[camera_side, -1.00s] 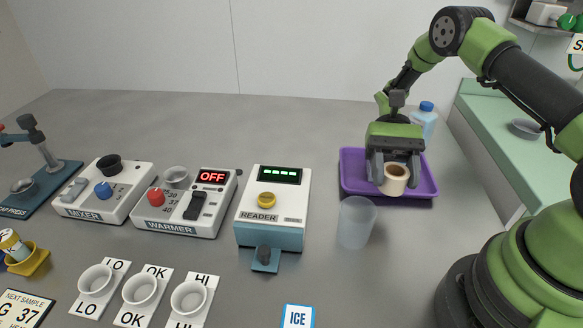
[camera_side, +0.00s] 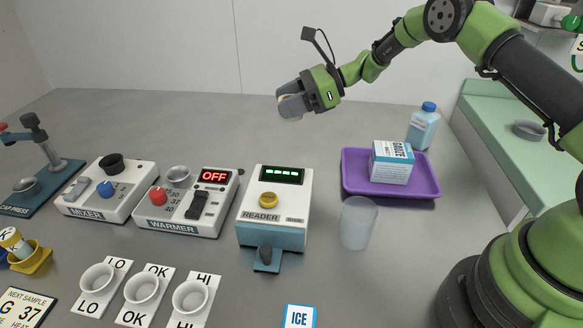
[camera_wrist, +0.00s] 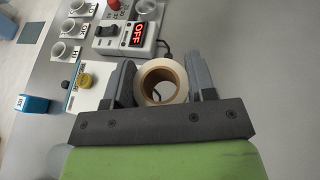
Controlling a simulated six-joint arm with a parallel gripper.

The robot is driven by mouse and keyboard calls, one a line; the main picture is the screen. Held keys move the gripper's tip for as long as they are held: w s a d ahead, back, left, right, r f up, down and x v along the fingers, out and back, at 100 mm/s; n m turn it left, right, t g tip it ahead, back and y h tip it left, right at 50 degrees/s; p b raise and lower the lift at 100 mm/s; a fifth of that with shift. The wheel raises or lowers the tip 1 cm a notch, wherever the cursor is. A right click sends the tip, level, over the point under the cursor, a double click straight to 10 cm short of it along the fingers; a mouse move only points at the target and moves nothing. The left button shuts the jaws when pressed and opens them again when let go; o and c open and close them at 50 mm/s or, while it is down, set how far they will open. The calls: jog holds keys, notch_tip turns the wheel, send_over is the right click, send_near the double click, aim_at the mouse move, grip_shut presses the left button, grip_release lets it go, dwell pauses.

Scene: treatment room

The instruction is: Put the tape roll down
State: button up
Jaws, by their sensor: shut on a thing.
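The tape roll (camera_wrist: 142,84) is white with a brown core. In the wrist view it sits between the two grey fingers of my gripper (camera_wrist: 160,84), which is shut on it. In the side view my gripper (camera_side: 290,104) is high above the grey table, behind and above the reader, tilted toward the left. There only a small pale edge of the roll shows past the fingers. The roll is in the air, apart from any surface.
A purple tray (camera_side: 420,188) holds a white and blue box (camera_side: 391,163). A blue-capped bottle (camera_side: 423,128) stands behind it. The reader (camera_side: 274,208), warmer (camera_side: 186,203), mixer (camera_side: 106,187) and a clear cup (camera_side: 357,222) stand on the table. The table behind the devices is clear.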

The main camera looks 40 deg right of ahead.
notch_tip(320, 180, down, 14)
jog(key=shift+r, duration=0.15)
dwell(0.4)
jog(key=o, duration=1)
jog(key=shift+c, duration=0.2)
